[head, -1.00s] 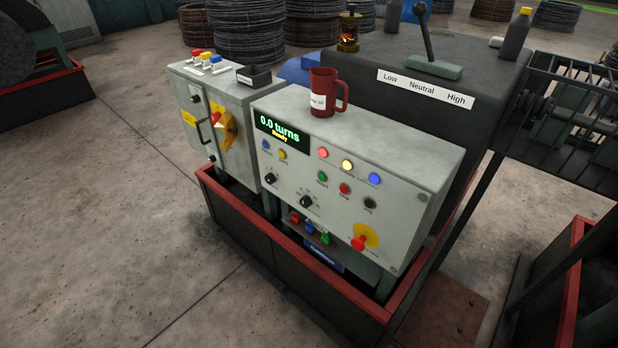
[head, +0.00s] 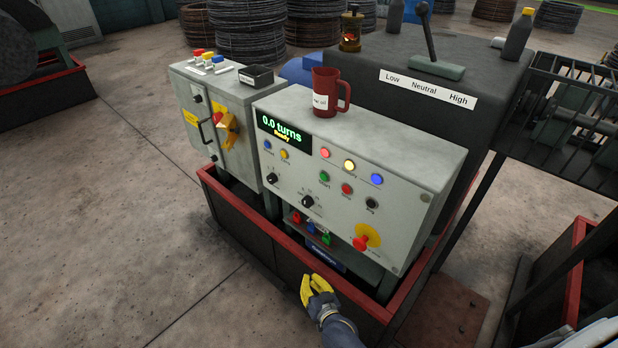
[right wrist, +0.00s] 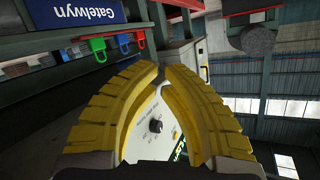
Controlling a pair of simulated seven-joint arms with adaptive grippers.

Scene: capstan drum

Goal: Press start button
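The start button (head: 324,177) is a small round green button on the grey control panel (head: 410,215), just below the row of lamps. A red button (head: 347,189) and a dark button (head: 371,203) sit to its right. My right gripper (head: 308,278) has yellow fingers and is below and in front of the panel, well apart from the button. In the right wrist view its fingers (right wrist: 161,70) curve toward each other with a narrow gap at the tips and nothing between them. The start button cannot be made out there. My left gripper is not in view.
A red emergency-type knob (head: 361,243) on yellow sticks out low on the panel. A red jug (head: 326,92) stands on top of the panel. The floor to the left is clear.

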